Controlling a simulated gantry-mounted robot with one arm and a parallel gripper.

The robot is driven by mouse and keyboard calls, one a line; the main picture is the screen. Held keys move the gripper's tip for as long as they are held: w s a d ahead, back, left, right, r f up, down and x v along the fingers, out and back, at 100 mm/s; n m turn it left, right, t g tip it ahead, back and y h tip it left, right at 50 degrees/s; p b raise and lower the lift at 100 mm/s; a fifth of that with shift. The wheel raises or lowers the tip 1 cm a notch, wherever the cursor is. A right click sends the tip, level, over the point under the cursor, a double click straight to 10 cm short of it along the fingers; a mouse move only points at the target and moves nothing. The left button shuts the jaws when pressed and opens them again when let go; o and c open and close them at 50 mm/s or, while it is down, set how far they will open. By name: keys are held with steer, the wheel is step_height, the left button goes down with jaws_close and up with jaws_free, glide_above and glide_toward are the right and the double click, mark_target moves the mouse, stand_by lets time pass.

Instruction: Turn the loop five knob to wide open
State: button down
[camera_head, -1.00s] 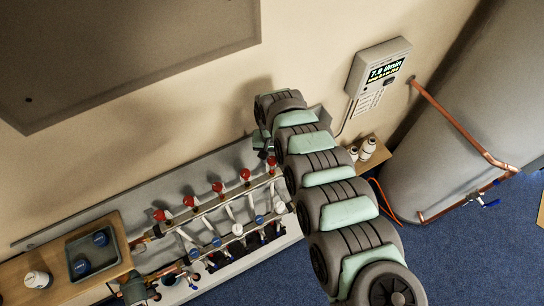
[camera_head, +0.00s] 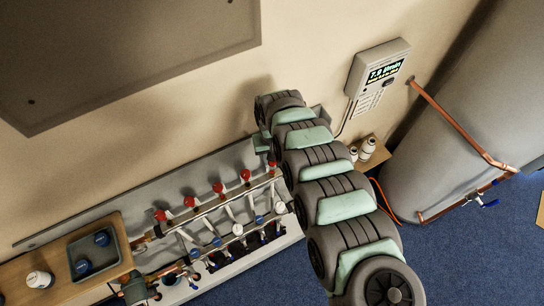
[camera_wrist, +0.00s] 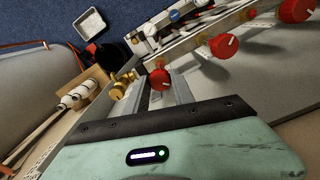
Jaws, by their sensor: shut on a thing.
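The loop five knob, at the right end of the row, is mostly hidden by my arm there. In the wrist view this red knob (camera_wrist: 160,79) sits between the two fingertips of my gripper (camera_wrist: 163,88), which is shut on it. Two more red knobs, a middle one (camera_wrist: 224,46) and a farther one (camera_wrist: 296,9), stand apart to the right.
A wall display unit (camera_head: 380,70) hangs right of my arm. White bottles (camera_head: 367,148) stand on a small wooden shelf below it. A grey tank (camera_head: 440,140) with copper pipes is at right. A grey tray (camera_head: 112,256) sits on a wooden board at lower left.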

steer(key=n, duration=0.4)
steer(key=shift+n+p, duration=0.3)
steer(key=n, duration=1.1)
steer(key=shift+w+n, duration=0.1)
steer(key=shift+n, duration=2.4)
steer(key=c, duration=1.1)
jaws_free()
